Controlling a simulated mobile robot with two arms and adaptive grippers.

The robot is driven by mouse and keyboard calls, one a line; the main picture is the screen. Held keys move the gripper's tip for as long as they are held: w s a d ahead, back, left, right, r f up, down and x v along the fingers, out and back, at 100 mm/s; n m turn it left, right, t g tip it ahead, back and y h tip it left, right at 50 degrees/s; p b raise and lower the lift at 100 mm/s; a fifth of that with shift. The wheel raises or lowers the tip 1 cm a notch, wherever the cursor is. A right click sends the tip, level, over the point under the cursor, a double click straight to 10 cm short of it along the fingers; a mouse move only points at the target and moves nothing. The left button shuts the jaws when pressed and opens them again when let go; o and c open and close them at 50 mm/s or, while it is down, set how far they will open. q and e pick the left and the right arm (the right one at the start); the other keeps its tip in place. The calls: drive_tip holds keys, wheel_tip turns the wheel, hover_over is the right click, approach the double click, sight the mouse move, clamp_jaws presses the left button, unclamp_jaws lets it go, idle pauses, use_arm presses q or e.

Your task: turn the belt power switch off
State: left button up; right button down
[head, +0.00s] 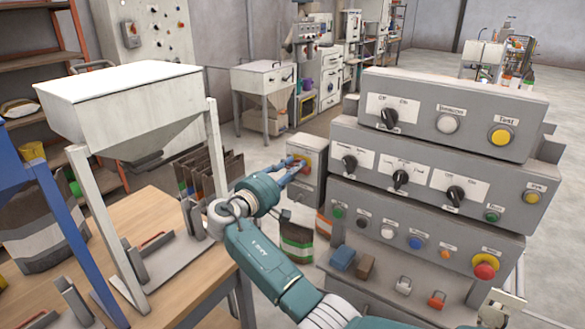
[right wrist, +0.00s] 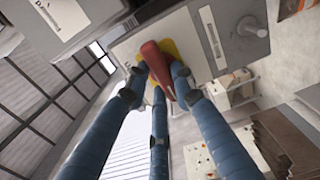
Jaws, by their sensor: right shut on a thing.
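The belt power switch appears to be the red handle on a yellow plate, on a grey box (head: 312,187) left of the control panel. In the right wrist view the red handle (right wrist: 157,65) stands out from the yellow plate (right wrist: 174,48). My right gripper (head: 296,166) reaches this box from the front left. My left gripper is not in view.
A large grey control panel (head: 430,140) with knobs, buttons and a red emergency button (head: 485,266) stands close on the right. A white hopper (head: 125,100) on a frame stands over a wooden table (head: 190,268) at left. Bags (head: 297,240) stand below the box.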

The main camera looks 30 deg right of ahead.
drive_tip(key=shift+r, duration=0.1)
drive_tip(key=c, duration=1.4)
unclamp_jaws()
drive_tip(key=shift+c, duration=0.2)
drive_tip(key=v, duration=1.2)
drive_tip(key=shift+f, duration=0.25)
